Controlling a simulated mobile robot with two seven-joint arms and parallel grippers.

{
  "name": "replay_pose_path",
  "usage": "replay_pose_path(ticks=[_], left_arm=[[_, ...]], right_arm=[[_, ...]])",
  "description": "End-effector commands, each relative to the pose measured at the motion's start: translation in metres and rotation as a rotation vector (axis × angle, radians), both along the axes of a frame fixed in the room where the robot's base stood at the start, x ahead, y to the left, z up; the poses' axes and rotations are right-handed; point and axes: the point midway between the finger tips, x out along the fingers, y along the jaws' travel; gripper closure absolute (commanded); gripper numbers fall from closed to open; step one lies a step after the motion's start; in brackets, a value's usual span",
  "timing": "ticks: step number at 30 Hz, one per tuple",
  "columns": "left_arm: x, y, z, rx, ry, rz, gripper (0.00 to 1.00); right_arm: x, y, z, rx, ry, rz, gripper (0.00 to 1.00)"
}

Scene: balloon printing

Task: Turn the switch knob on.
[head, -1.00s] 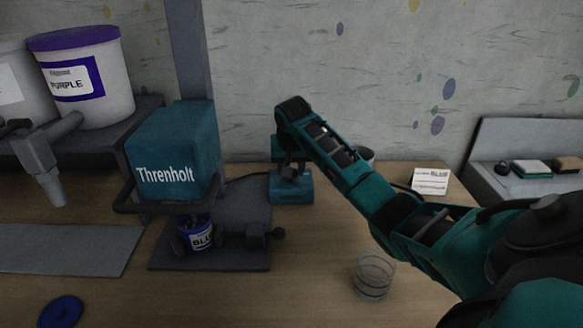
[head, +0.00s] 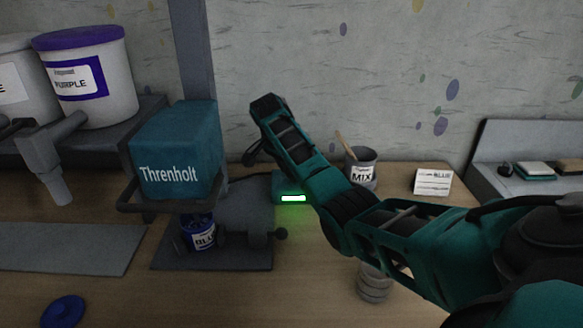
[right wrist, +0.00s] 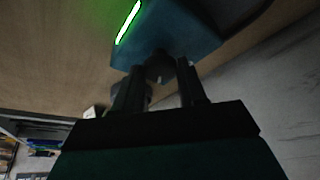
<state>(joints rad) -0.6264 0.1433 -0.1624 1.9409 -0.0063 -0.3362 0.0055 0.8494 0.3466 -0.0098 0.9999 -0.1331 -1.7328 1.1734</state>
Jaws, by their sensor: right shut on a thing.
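The switch is a small teal box (head: 292,188) on the table, partly hidden by my right arm in the head view. A strip on its front glows green. In the right wrist view the box (right wrist: 190,30) is at the top with the lit strip at its left. The dark round knob (right wrist: 160,66) sits between the fingers of my right gripper (right wrist: 162,78), which is shut on it. In the head view that gripper is mostly hidden behind the arm. My left gripper is not in view.
A teal Threnholt machine (head: 175,150) stands left of the switch, a blue can (head: 199,232) under it. A MIX can (head: 362,172) and a card (head: 432,182) stand right. A glass (head: 374,285) is partly behind my arm. Front table is mostly clear.

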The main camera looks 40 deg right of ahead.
Motion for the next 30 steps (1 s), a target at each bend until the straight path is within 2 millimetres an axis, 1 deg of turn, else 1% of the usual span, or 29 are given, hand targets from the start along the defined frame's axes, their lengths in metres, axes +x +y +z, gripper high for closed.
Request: replay_pose_path(ticks=[6, 19, 20, 27, 28, 30], left_arm=[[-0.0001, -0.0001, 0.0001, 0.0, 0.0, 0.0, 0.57], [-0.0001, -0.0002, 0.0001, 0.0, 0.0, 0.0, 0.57], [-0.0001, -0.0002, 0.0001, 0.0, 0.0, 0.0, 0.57], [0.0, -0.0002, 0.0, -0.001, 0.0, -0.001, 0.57], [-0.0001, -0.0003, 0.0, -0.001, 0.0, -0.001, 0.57], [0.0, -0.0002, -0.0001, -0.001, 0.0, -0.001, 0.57]], right_arm=[[0.0009, -0.0008, 0.0015, -0.003, -0.003, -0.048, 0.89], [0.001, -0.0011, 0.0017, -0.003, -0.004, -0.057, 0.89], [0.001, -0.0011, 0.0018, -0.003, -0.004, -0.057, 0.58], [0.0008, -0.0007, 0.001, -0.002, -0.003, -0.055, 0.35], [0.0008, -0.0006, 0.0009, -0.002, -0.003, -0.055, 0.33], [0.0008, -0.0005, 0.0007, -0.001, -0.002, -0.056, 0.33]])
